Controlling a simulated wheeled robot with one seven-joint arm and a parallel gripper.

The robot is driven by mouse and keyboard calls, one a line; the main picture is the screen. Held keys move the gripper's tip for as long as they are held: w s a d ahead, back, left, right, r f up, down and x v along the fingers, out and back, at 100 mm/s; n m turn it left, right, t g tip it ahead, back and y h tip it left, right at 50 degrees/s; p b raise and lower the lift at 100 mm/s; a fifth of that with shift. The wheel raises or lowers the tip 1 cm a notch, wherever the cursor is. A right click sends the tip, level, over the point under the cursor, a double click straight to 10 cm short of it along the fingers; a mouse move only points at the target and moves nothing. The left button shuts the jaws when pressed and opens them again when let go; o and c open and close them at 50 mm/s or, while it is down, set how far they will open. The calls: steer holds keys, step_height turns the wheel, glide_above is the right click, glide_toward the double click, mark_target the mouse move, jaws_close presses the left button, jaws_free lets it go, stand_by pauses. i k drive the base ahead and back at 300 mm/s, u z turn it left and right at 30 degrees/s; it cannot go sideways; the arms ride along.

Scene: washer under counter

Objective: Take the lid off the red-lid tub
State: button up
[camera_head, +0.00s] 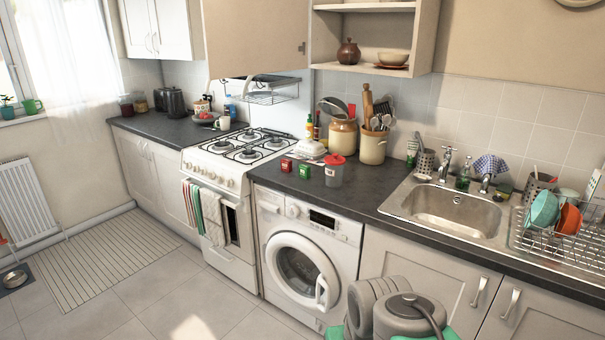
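The tub (334,178) stands upright on the dark counter above the washing machine, near the counter's front edge. Its body looks clear or pale, and its red lid (335,159) sits on top. My gripper is not in view. Only grey and green parts of my own arm show at the bottom of the picture, low in front of the cupboards and well apart from the tub.
Small red (286,165) and green (305,172) boxes stand left of the tub. Behind are a white dish (311,148), a brown-topped jar (343,138) and a utensil crock (373,148). The sink (450,212) lies right, with bare counter between.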

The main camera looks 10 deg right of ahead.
mark_target(335, 160)
steer(key=i, duration=0.55)
steer(key=u, duration=0.45)
steer(key=i, duration=2.3)
steer(key=u, duration=0.65)
